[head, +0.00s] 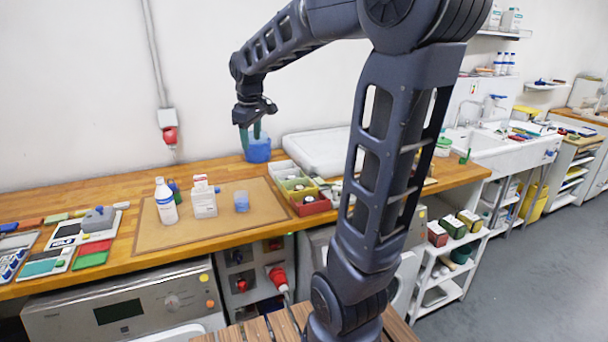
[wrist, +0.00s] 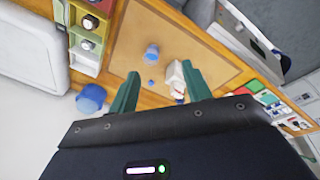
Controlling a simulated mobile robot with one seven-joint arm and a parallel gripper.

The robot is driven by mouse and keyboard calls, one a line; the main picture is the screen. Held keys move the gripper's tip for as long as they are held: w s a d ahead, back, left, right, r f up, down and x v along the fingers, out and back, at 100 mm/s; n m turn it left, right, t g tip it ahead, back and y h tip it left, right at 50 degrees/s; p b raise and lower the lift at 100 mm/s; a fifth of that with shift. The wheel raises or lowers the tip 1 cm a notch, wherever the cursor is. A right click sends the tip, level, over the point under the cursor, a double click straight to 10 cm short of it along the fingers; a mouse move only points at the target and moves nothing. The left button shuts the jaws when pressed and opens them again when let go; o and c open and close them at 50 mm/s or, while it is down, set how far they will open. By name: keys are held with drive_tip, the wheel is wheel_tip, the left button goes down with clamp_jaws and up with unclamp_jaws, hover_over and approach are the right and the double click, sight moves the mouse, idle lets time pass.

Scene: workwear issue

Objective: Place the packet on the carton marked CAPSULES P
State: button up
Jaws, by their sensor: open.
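My gripper (head: 250,133) is open and empty, its green fingers pointing down above the back of the wooden bench. In the wrist view, the gripper (wrist: 160,92) shows nothing between its fingers. A white carton (head: 203,200) stands upright on the brown mat; it also shows in the wrist view (wrist: 175,78), beyond the fingers. Its lettering is too small to read, so I cannot tell whether it is marked CAPSULES P. A small blue item (wrist: 152,82) lies near the carton, apart from it; I cannot tell if it is the packet.
A white bottle (head: 165,202) and a blue cup (head: 241,201) stand on the mat (head: 180,233). A blue tub (head: 257,151) is at the bench back. A divided tray (head: 312,207) and a white lid-like box (head: 318,150) are to the right.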

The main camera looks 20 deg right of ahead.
drive_tip(key=s+d+f+m, duration=0.1)
drive_tip(key=s+d+m, duration=0.1)
drive_tip(key=s, duration=0.4)
drive_tip(key=s+d+f+m+t, duration=0.1)
drive_tip(key=s+d+f+m, duration=0.1)
drive_tip(key=s, duration=0.5)
drive_tip(key=s+d+f+m+t, duration=0.1)
drive_tip(key=s+d+m, duration=0.3)
drive_tip(key=s, duration=0.3)
drive_tip(key=shift+s+d+f+m, duration=0.2)
drive_tip(key=shift+d+f+m, duration=0.1)
drive_tip(key=shift+f, duration=0.1)
